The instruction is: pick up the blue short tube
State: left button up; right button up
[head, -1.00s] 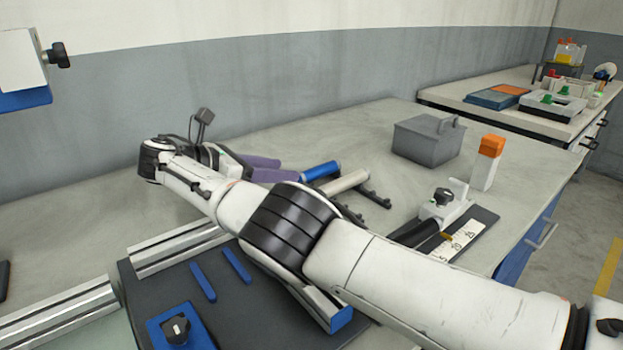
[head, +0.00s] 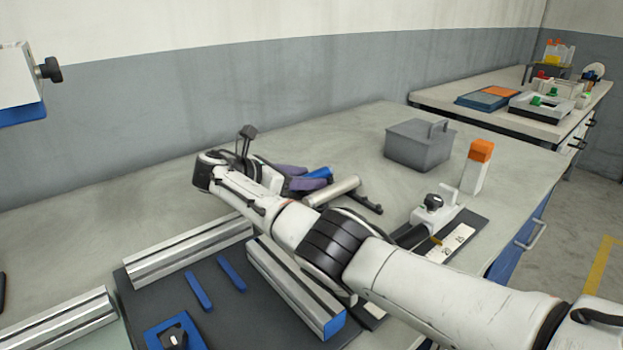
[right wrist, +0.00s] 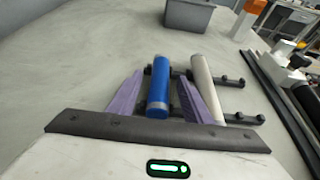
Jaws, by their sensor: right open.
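The blue short tube (right wrist: 158,88) lies on a dark rack (right wrist: 230,81) on the bench, beside a pale grey tube (right wrist: 203,88). In the right wrist view my right gripper (right wrist: 162,76) is open, with one purple finger on each side of the blue tube. The right finger lies between the blue and the grey tube. Gaps show beside the blue tube, and the fingers are not closed on it. In the head view my right gripper (head: 312,176) partly hides the blue tube (head: 320,173). My left gripper is not in view.
A grey lidded box (head: 419,146) and a white block with an orange top (head: 478,167) stand beyond the rack. A ruler fixture (head: 437,212) lies to the right. Metal rails (head: 190,248) and a dark plate are in front. The bench behind the gripper is clear.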

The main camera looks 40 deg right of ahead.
grip_shut()
jog(key=shift+r, duration=0.1)
